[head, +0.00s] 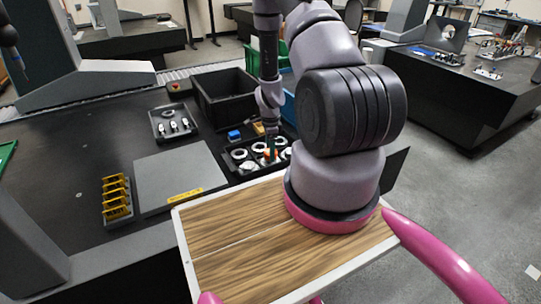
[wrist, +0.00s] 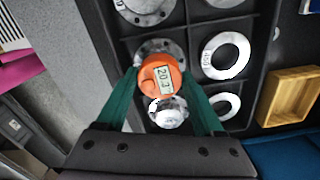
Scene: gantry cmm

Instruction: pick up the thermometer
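The thermometer (wrist: 148,76) has a round orange body and a small display that appears to read 20.3. In the wrist view it sits over the black divided tray (wrist: 255,62), among metal rings. My gripper (wrist: 160,72) has green fingers, one on each side of the orange body. The fingers are spread apart, with the body between their tips; I cannot make out firm contact. In the head view my gripper (head: 270,150) reaches down into the tray, and a small bit of orange shows there. The thermometer's lower part is hidden.
Metal rings (wrist: 226,55) fill tray compartments close by, and a shiny metal part (wrist: 168,112) lies beside the thermometer. A wooden box (wrist: 290,96) is to the right. A black bin (head: 225,97) stands behind the tray. A grey plate (head: 180,175) lies to its left.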

